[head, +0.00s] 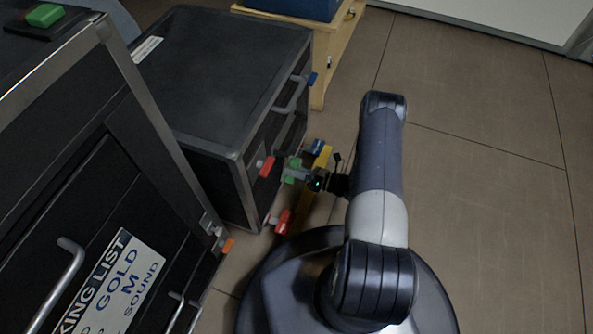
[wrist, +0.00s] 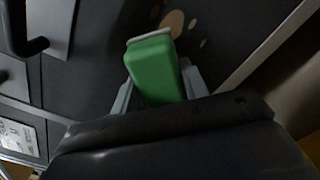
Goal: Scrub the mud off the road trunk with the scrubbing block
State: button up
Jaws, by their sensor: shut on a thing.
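The road trunk (head: 215,75) is a black case with metal edges and coloured corner pieces. My gripper (head: 298,173) is at its front side, low down. It is shut on the scrubbing block (wrist: 153,72), a green block with a pale face at its far end; a bit of its green also shows in the head view (head: 291,166). In the wrist view the pale face is close to the dark panel (wrist: 95,60). Tan mud spots (wrist: 175,23) lie on the panel just beyond the block. I cannot tell whether the block touches the panel.
A second black case (head: 95,190) with a printed list stands close on the left, with a green object (head: 44,15) on top. A wooden cabinet (head: 335,60) stands behind the trunk. A trunk handle (wrist: 22,40) sticks out at the upper left. Tiled floor (head: 490,190) at the right is clear.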

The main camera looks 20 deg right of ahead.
jog(key=shift+w+a, duration=0.4)
jog(key=shift+a, duration=0.15)
jog(key=shift+b, duration=0.3)
